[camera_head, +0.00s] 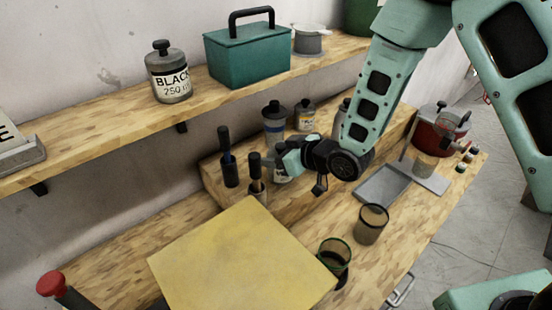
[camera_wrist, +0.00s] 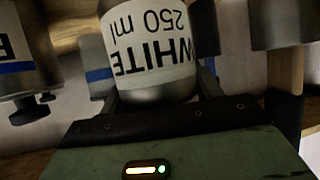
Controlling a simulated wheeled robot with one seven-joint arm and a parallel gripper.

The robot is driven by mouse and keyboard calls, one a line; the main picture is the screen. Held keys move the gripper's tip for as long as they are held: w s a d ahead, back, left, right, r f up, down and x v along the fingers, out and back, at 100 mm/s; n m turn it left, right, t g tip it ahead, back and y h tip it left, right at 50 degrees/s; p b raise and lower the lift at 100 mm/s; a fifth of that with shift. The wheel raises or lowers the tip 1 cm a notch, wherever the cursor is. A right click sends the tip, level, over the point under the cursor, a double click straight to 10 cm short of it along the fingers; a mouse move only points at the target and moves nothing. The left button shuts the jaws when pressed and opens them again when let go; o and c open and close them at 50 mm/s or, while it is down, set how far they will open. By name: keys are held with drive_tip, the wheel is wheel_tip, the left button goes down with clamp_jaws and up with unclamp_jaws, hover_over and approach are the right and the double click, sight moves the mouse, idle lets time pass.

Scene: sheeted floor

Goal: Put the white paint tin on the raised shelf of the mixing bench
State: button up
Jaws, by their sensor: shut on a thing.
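The white paint tin (camera_wrist: 150,45), labelled "WHITE 250 ml", fills the top middle of the wrist view and looks upside down there. My gripper (camera_wrist: 158,92) is shut on it, with a finger on each side. In the head view my gripper (camera_head: 290,160) is over the raised shelf (camera_head: 300,208) of the mixing bench, among the bottles. Only a small pale part of the tin (camera_head: 281,177) shows there, below the gripper. I cannot tell whether its base touches the shelf.
Dark-handled tools (camera_head: 228,165) stand just left of my gripper. A blue-banded bottle (camera_head: 274,130) and other containers stand behind it. A yellow board (camera_head: 240,265), mesh cups (camera_head: 371,224) and a grey tray (camera_head: 385,187) lie in front.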

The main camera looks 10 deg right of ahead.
drive_tip(key=shift+f+p, duration=0.35)
drive_tip(key=shift+f, duration=0.95)
drive_tip(key=shift+f, duration=0.1)
drive_tip(key=shift+f, duration=0.1)
drive_tip(key=o, duration=1.2)
drive_tip(key=b+v, duration=0.3)
drive_tip(key=v, duration=0.8)
drive_tip(key=s+r+g+h, duration=0.2)
drive_tip(key=s+r+g, duration=0.1)
drive_tip(key=s, duration=0.5)
drive_tip(key=s+r+m+g+h, duration=0.1)
drive_tip(key=s+r+g+h, duration=0.2)
drive_tip(key=s, duration=0.4)
drive_tip(key=s+r+g+h+p, duration=0.1)
drive_tip(key=s+r+g+h, duration=0.2)
drive_tip(key=s, duration=0.5)
drive_tip(key=shift+s+d+r, duration=0.35)
drive_tip(key=shift+d+r, duration=0.05)
